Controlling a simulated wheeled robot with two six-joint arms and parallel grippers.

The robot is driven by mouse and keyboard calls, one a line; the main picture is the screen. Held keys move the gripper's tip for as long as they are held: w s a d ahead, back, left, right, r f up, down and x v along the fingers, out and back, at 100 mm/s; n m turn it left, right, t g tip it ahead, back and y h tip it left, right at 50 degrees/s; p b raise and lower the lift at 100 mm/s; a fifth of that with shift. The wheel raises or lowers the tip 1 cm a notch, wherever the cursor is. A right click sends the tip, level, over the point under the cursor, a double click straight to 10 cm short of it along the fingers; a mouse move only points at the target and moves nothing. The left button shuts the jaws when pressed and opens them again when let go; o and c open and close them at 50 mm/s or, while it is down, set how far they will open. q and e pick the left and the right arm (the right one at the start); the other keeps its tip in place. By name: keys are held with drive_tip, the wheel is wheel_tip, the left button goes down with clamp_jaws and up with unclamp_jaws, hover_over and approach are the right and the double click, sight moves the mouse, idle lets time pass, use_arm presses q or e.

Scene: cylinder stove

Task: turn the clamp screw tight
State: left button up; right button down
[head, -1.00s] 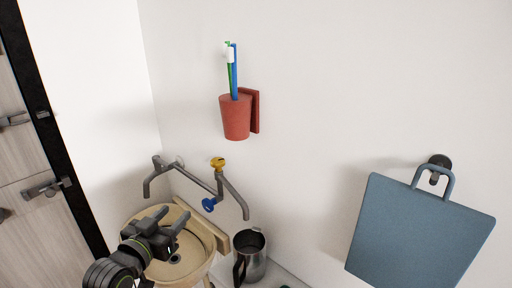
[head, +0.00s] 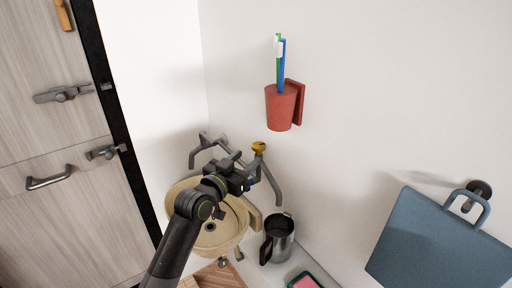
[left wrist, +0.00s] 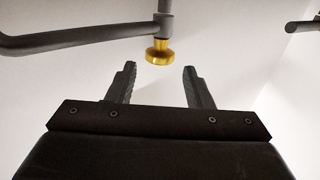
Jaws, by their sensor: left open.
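I cannot make out a clamp screw for certain in either view. A wall tap has grey pipes (head: 272,181) and a yellow knob (head: 259,147) on top. A gold knob on a grey pipe (left wrist: 159,52) also shows in the left wrist view. My left gripper (head: 247,166) is at the tap, just below and left of the yellow knob, and partly hides the pipes. In the left wrist view its two fingers (left wrist: 160,84) are apart and empty, with the gold knob beyond their tips and not touching them. My right gripper is not in view.
A tan basin (head: 184,197) is below the tap. A metal jug (head: 281,240) and a pink item in a green tray (head: 306,282) stand beside it. A red cup (head: 280,107) with toothbrushes and a blue board (head: 430,245) hang on the wall. A wooden door (head: 75,170) is at left.

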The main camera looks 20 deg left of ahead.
sight(256, 151)
use_arm(q)
drive_tip(key=shift+p+x, duration=0.55)
drive_tip(key=shift+x, duration=2.5)
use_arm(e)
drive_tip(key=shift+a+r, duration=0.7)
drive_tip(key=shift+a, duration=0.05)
use_arm(q)
drive_tip(key=shift+f, duration=0.1)
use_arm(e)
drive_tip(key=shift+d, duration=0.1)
use_arm(q)
drive_tip(key=c, duration=0.7)
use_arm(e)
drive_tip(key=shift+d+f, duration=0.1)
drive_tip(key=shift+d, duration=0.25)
